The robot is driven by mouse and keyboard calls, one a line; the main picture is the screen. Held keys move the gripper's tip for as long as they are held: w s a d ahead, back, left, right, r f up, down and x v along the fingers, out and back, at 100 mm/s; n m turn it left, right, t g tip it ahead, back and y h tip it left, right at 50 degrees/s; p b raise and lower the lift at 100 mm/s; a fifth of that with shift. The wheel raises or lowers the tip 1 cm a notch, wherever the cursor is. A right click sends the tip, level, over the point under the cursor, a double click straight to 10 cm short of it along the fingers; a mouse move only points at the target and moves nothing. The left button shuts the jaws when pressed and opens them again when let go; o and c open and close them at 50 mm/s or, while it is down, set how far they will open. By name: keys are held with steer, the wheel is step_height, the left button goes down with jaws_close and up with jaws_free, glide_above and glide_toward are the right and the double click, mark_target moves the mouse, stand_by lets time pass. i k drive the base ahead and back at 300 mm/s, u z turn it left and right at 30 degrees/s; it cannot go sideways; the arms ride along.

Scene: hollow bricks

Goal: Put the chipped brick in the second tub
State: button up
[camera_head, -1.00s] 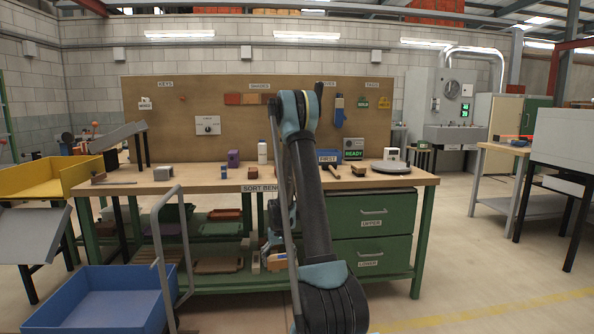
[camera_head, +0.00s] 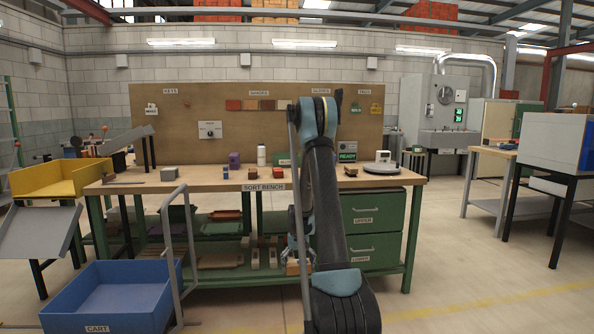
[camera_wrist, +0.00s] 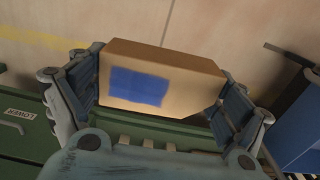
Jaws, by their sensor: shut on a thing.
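My gripper (camera_wrist: 158,92) is shut on a tan brick (camera_wrist: 185,92) with a blue patch on its face. A finger lies against each end of the brick in the wrist view. No chip shows on the visible faces. In the head view my gripper (camera_head: 298,254) hangs low in front of the bench, partly behind my arm, with the brick (camera_head: 294,268) at its lower end. A blue tub (camera_head: 110,312) labelled CART stands at the lower left. None reads as second.
The sort bench (camera_head: 250,186) carries several small items. Its green drawers (camera_head: 374,208) are on the right. A grey rail (camera_head: 163,240) rises beside the blue tub. A yellow bin (camera_head: 60,176) stands at the left. The floor at right is open.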

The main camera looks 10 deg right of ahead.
mark_target(287, 166)
steer(key=z, duration=0.1)
steer(key=i, duration=0.9)
